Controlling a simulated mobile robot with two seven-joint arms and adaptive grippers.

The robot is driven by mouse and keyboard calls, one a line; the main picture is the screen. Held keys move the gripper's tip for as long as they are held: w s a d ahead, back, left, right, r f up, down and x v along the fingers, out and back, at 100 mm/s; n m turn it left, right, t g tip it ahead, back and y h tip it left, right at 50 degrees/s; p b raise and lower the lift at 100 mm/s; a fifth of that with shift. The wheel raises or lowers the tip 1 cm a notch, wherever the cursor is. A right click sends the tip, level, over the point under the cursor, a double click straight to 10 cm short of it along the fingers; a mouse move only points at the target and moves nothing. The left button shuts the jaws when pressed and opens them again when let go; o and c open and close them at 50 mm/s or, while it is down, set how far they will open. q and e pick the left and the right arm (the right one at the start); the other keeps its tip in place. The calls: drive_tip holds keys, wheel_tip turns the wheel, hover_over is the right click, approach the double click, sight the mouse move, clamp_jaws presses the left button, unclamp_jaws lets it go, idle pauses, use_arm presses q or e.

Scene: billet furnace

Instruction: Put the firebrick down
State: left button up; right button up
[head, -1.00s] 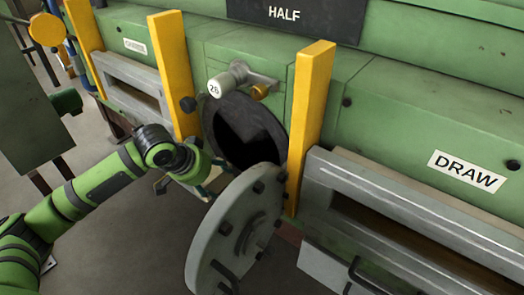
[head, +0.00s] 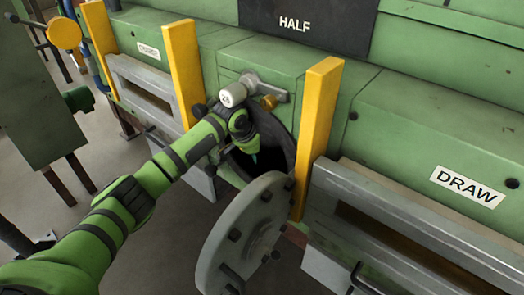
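My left arm reaches from the lower left to the round furnace opening (head: 272,133). Its wrist is at the opening's left side, and my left gripper (head: 252,155) points down into the dark mouth. The gripper is mostly hidden by the wrist and the shadow, so I cannot tell whether its fingers are open or shut. I cannot make out a firebrick in the head view. The round grey door (head: 240,232) hangs open below the opening. My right gripper is not in view.
Yellow posts (head: 317,140) and (head: 185,75) flank the opening. Grey-framed slots lie either side, with a DRAW label (head: 467,186) at right. Open floor shows at lower left.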

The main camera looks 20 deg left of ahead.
use_arm(q)
drive_tip(key=shift+f, duration=0.15)
drive_tip(key=shift+s+a+f, duration=0.1)
drive_tip(key=shift+f, duration=0.1)
drive_tip(key=o, duration=1.4)
